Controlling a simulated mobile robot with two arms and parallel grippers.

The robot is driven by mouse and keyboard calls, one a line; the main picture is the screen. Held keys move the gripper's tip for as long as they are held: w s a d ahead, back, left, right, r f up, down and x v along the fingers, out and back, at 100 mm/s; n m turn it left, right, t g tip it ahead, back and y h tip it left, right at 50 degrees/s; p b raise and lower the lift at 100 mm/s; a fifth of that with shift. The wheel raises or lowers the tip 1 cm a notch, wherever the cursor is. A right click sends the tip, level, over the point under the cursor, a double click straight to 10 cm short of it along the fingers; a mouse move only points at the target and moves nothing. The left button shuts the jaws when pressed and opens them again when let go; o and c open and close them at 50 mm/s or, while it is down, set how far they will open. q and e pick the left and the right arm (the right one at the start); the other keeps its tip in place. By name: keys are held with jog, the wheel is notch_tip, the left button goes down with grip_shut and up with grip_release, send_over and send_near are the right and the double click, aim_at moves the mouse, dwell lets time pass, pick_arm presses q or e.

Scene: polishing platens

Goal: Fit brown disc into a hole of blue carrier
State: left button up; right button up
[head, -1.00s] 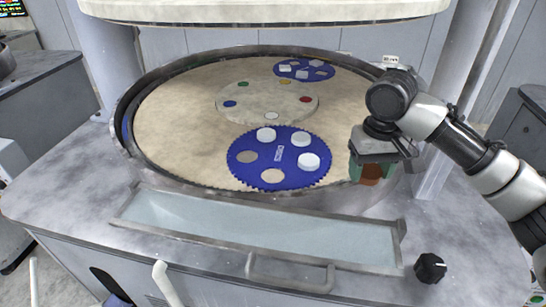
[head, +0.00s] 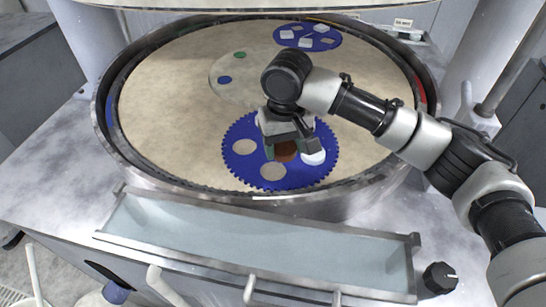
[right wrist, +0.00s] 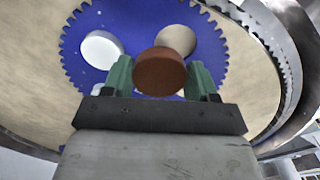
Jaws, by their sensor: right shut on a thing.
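The blue carrier (head: 236,163), a toothed disc, lies flat on the beige platen near its front. It shows two beige empty holes, a left one (head: 245,146) and a front one (head: 273,170). A white disc (head: 313,157) sits in its right side. My right gripper (head: 285,149) is over the carrier and hides its middle. Its green fingers are shut on the brown disc (head: 288,153). In the right wrist view the brown disc (right wrist: 159,72) is between the fingers, in front of the blue carrier (right wrist: 146,22) and partly covering a beige hole (right wrist: 177,39). My left gripper is out of view.
The beige platen (head: 170,105) has a raised metal rim around it. A second blue carrier (head: 281,36) with several pale pieces lies at the back. Coloured dots, green (head: 240,55) and blue (head: 224,80), mark the centre plate. A trough (head: 250,235) runs along the front.

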aim_at(274, 172)
jog(key=shift+s+a+f, duration=0.1)
jog(key=shift+a+f, duration=0.2)
jog(key=shift+a, duration=0.25)
jog(key=shift+a+f, duration=0.3)
jog(key=shift+a, duration=0.2)
jog(key=shift+a+f+p, duration=0.1)
jog(key=shift+f+p, duration=0.15)
jog(key=shift+p, duration=0.05)
notch_tip(274, 172, down, 3)
jog(key=shift+f+p, duration=0.1)
jog(key=shift+p, duration=0.45)
jog(key=shift+f, duration=0.25)
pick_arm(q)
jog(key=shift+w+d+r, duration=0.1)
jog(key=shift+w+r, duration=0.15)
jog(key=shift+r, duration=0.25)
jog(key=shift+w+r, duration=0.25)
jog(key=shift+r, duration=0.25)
pick_arm(e)
jog(key=o, duration=1.1)
jog(key=shift+o, duration=0.2)
